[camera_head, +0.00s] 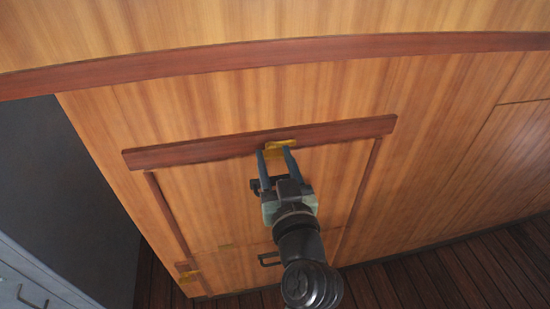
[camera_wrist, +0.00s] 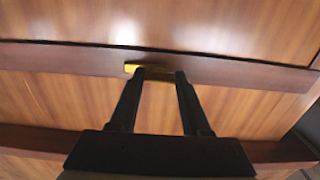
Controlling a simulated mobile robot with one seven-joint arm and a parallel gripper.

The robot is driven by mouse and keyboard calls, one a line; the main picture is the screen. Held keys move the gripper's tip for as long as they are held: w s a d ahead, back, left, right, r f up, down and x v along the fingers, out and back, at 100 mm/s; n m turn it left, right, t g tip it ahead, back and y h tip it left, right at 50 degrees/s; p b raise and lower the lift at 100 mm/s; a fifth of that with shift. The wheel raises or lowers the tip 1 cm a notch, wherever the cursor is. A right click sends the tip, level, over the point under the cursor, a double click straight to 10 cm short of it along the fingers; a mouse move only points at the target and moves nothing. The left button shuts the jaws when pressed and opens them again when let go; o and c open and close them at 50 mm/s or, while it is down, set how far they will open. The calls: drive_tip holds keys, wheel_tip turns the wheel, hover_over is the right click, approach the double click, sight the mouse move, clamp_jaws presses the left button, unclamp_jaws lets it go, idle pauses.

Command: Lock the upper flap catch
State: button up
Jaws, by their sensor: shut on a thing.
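The upper flap catch (camera_head: 281,144) is a small yellow brass piece at the middle of the dark red rail on the wooden wall panel. It also shows in the wrist view (camera_wrist: 130,68), where its left end sticks out past the fingers. My gripper (camera_head: 274,152) reaches up to the rail with its fingertips at the catch. In the wrist view my gripper (camera_wrist: 160,74) is shut on the catch, its two fingers still some way apart. The fingers hide part of the catch, so I cannot tell its exact turn.
The red rail (camera_head: 190,152) crosses the top of the framed flap (camera_head: 205,195). A grey cabinet (camera_head: 30,285) stands at left. Plank floor (camera_head: 440,280) is clear at right.

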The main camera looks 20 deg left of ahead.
clamp_jaws()
drive_tip(key=shift+m, duration=0.3)
drive_tip(key=m+p, duration=0.1)
drive_tip(key=m, duration=0.2)
drive_tip(key=m+p, duration=0.2)
drive_tip(key=m, duration=0.3)
drive_tip(key=m+p, duration=0.2)
drive_tip(key=m, duration=0.3)
drive_tip(key=shift+r, duration=0.1)
drive_tip(key=shift+m+p, duration=1)
drive_tip(key=shift+m, duration=1.1)
